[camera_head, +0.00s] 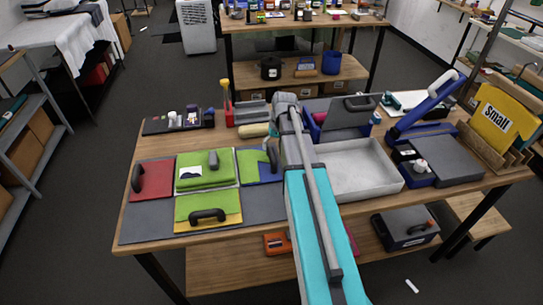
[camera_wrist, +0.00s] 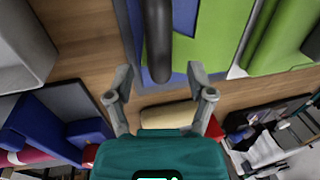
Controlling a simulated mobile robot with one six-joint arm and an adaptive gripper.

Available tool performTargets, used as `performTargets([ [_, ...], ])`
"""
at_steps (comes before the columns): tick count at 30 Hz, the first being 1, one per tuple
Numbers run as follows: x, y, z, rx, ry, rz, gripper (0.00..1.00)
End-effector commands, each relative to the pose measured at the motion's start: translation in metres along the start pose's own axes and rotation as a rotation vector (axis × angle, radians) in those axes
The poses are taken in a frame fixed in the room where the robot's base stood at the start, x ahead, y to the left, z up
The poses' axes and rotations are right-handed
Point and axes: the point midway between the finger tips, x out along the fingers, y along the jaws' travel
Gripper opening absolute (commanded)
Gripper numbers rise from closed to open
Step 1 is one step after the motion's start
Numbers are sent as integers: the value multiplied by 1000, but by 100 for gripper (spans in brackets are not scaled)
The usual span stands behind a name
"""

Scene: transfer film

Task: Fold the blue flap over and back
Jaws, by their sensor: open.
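The blue flap (camera_head: 266,173) is at the right end of the group of coloured flaps, beside my arm. Green cloth lies against it, and I cannot tell which layer is on top. The wrist view shows the blue (camera_wrist: 185,15) as a strip along the green, with a dark handle (camera_wrist: 158,40) across it. My gripper (camera_wrist: 160,75) is open, its two fingers apart on either side of the handle's near end. I see no contact. In the head view my arm hides part of the flap and most of the gripper.
A grey tray (camera_head: 352,192) stands right of my arm. A beige roll (camera_head: 254,131) lies behind the flaps.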

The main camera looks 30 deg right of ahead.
Motion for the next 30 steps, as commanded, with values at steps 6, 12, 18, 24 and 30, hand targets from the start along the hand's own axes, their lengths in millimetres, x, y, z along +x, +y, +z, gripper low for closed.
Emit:
performTargets([
  [6, 19, 0, 0, -1, 0, 0, 70],
  [12, 26, 0, 0, -1, 0, 0, 70],
  [18, 28, 0, 0, -1, 0, 0, 70],
  [24, 27, 0, 0, -1, 0, 0, 70],
  [30, 27, 0, 0, -1, 0, 0, 40],
])
